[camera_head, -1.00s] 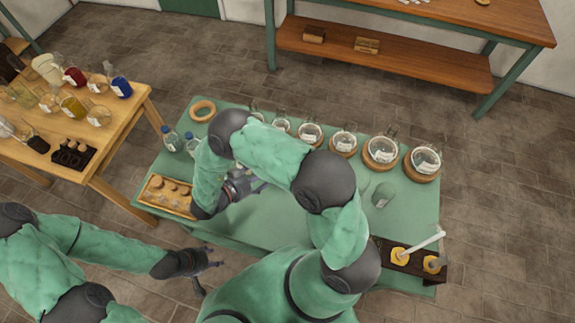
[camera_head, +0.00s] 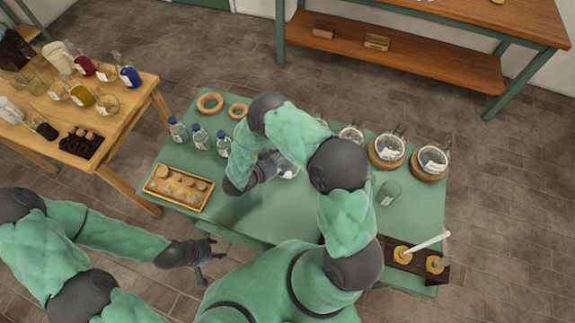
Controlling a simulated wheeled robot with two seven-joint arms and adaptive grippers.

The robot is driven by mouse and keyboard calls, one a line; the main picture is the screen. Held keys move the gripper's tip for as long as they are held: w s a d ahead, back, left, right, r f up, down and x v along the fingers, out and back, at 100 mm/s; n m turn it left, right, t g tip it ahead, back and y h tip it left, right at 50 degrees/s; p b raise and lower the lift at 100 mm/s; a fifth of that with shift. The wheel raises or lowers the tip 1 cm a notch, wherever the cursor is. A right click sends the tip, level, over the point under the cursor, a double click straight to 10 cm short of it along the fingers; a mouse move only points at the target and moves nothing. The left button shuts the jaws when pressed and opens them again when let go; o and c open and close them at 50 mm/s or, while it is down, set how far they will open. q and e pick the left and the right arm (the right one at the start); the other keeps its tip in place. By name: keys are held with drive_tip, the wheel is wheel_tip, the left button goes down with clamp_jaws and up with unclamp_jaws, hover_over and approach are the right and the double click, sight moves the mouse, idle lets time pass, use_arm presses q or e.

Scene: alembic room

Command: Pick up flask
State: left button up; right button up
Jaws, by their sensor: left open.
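Round clear flasks with white labels stand on cork rings along the back of the green table (camera_head: 270,215). The ones at the right, a flask (camera_head: 387,147) and the end flask (camera_head: 432,158), show best; others are partly behind my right arm. My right gripper (camera_head: 276,165) is over the table, mostly hidden by its own arm. A clear labelled flask (camera_head: 288,169) is right at its fingers, off the rings; I cannot tell whether the fingers grip it. My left gripper (camera_head: 210,261) is open and empty, in front of the table's left front edge.
Two empty cork rings, one at the back left (camera_head: 210,103) and one beside it (camera_head: 238,111), lie near several blue-capped bottles (camera_head: 200,136). A wooden tray (camera_head: 179,206) is front left. A glass beaker (camera_head: 388,192) and a dark rack (camera_head: 412,270) are at right.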

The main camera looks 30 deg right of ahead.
clamp_jaws()
drive_tip(key=shift+r, duration=0.2)
idle(0.3)
